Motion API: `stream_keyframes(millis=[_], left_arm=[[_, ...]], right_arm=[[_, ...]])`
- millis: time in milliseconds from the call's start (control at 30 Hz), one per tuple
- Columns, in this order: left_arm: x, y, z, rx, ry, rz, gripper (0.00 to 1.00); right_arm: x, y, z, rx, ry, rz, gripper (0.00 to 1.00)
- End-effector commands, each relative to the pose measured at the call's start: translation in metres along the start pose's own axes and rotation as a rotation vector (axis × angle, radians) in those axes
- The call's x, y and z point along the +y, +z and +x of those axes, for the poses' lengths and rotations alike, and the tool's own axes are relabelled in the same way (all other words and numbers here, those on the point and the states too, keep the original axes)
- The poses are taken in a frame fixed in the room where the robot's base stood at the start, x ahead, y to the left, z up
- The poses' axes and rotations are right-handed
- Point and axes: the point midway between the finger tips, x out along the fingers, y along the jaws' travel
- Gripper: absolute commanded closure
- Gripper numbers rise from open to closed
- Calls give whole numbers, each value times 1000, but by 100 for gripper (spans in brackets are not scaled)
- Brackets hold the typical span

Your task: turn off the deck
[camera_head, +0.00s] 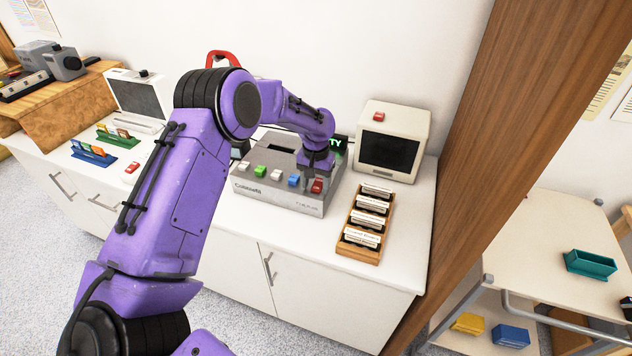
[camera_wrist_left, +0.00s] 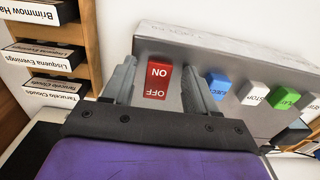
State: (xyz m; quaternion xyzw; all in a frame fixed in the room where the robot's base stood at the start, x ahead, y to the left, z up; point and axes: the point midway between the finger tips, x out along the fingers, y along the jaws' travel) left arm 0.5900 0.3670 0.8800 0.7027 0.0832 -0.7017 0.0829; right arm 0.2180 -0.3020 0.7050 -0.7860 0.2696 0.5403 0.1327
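The deck (camera_head: 282,200) is a grey box on the white counter, with a row of coloured buttons along its front edge. Its red rocker switch (camera_head: 317,186) is at the right end of the row; in the left wrist view the switch (camera_wrist_left: 158,82) reads ON and OFF. My left gripper (camera_head: 314,174) is over this end of the deck. In the left wrist view its two fingers stand apart, one on each side of the red switch, with nothing between them gripped. Whether they touch the deck is unclear. My right gripper is out of view.
A small green-lit display (camera_head: 339,146), partly hidden, is behind the deck. A wooden rack (camera_head: 346,247) of labelled cassettes stands close on the right, and a cream monitor (camera_head: 393,140) behind it. A wooden post (camera_head: 500,150) bounds the counter's right. My left arm hides part of the counter.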

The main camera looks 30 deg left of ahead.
Motion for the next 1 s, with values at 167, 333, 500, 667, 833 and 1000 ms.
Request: stream_keyframes(millis=[167, 333, 500, 667, 833, 1000], left_arm=[[0, 0, 0, 0, 0, 0, 98], [0, -1, -2, -9, -1, 0, 99], [0, -4, -8, -99, -2, -2, 99], [0, -8, -1, -215, 1, -4, 98], [1, -11, 0, -296, 2, -4, 99], [0, -11, -4, -327, 1, -2, 99]], right_arm=[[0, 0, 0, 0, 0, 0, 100], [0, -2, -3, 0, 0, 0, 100], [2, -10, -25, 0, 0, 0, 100], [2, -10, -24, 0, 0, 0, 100], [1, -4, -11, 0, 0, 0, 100], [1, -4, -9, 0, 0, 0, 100]])
